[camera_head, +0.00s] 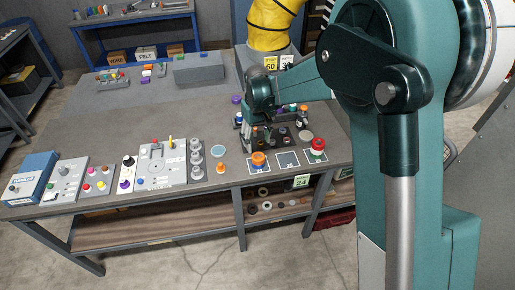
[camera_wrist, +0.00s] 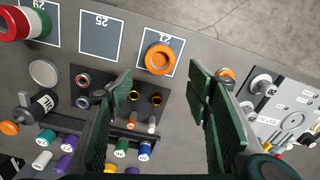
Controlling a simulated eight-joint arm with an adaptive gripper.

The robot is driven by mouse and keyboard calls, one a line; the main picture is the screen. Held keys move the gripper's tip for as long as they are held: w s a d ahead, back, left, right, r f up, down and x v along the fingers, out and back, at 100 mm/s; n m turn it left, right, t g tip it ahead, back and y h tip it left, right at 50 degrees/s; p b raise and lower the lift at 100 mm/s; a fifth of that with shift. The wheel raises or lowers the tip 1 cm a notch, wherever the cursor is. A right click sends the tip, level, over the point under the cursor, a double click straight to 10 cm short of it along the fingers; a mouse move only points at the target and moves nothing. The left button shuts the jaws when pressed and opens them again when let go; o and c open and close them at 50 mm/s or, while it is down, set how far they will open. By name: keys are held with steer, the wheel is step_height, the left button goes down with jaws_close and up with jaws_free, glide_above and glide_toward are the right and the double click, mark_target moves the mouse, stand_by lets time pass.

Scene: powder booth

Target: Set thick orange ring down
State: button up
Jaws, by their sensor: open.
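The thick orange ring (camera_head: 258,158) lies on a white-outlined square at the table's front edge. In the wrist view the ring (camera_wrist: 160,59) lies flat on its numbered square (camera_wrist: 174,72), beyond and between my fingertips. My gripper (camera_wrist: 158,88) is open, with its green-padded fingers spread wide and nothing between them. The ring appears apart from both fingers.
An empty square (camera_wrist: 103,36) marked 25 is beside the ring's square. A red and white stack (camera_head: 318,147) stands on another square. A small orange-topped piece (camera_head: 221,168) is to the left. A dark tray (camera_wrist: 140,88) with small rings lies under my gripper.

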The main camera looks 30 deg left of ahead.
steer(key=shift+r, duration=1.9)
steer(key=d+r+m+t, duration=0.15)
steer(key=d+r, duration=0.45)
steer(key=d, duration=0.6)
steer(key=d+r+m+t+y, duration=0.1)
steer(key=d+r+m, duration=0.1)
steer(key=d+r, duration=0.75)
steer(key=d+r+m+t, duration=0.1)
steer(key=d+r+m, duration=0.15)
steer(key=d, duration=1.25)
steer(key=s+d+m+t, duration=0.1)
steer(key=s+d+m, duration=0.1)
steer(key=s+d, duration=0.4)
steer(key=s+d+m+t, duration=0.1)
steer(key=s+d+m, duration=0.1)
steer(key=s+d, duration=0.5)
steer(key=s+d+m+t+h, duration=0.1)
steer(key=s+d, duration=0.5)
steer(key=d, duration=0.9)
steer(key=shift+s+d+f+m+t, duration=0.2)
steer(key=shift+m+t, duration=0.15)
steer(key=shift+m, duration=0.15)
